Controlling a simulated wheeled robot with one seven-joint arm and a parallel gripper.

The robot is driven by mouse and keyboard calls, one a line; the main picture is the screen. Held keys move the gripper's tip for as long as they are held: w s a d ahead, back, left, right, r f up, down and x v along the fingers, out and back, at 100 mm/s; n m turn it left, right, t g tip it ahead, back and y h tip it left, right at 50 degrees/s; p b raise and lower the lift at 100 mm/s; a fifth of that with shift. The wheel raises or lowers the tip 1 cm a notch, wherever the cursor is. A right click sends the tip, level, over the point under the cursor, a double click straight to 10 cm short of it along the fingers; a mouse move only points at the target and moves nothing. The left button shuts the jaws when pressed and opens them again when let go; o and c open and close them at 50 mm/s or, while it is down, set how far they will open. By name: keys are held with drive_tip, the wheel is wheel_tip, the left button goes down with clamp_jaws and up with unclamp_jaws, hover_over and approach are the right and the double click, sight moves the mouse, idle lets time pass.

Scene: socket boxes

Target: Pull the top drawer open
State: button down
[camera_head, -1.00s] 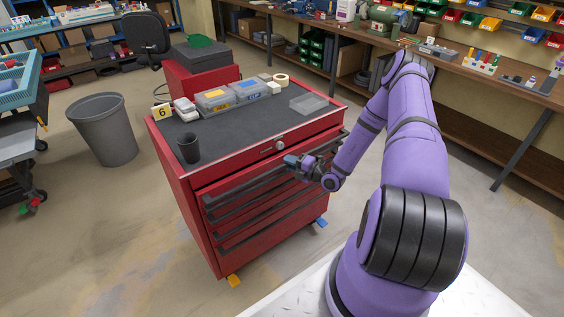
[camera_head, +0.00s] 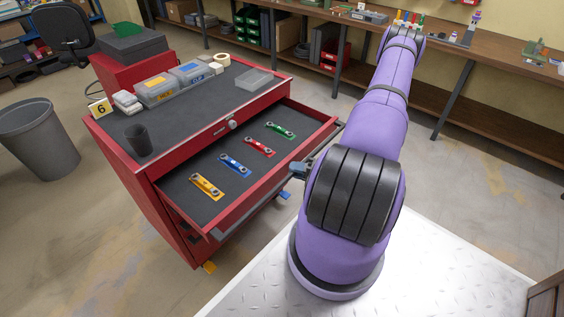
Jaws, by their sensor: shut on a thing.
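The top drawer (camera_head: 262,180) of the red tool cabinet (camera_head: 135,190) stands pulled well out. Its dark liner carries several small coloured strips: yellow (camera_head: 206,186), blue (camera_head: 235,164), red (camera_head: 260,146) and green (camera_head: 280,130). My gripper (camera_head: 299,169) is at the drawer's front edge, shut on the drawer's handle bar (camera_head: 325,146). My arm hides part of the gripper and of the front edge, so the fingertips show only in part.
A grey bin (camera_head: 40,138) stands at left. A long workbench (camera_head: 440,50) runs behind.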

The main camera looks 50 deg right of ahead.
drive_tip(key=shift+s, duration=1.5)
drive_tip(key=c, duration=1.1)
unclamp_jaws()
drive_tip(key=shift+d, duration=0.1)
drive_tip(key=shift+o, duration=0.2)
drive_tip(key=shift+s, duration=0.1)
drive_tip(key=v, duration=1)
drive_tip(key=shift+s, duration=0.25)
drive_tip(key=shift+d, duration=0.15)
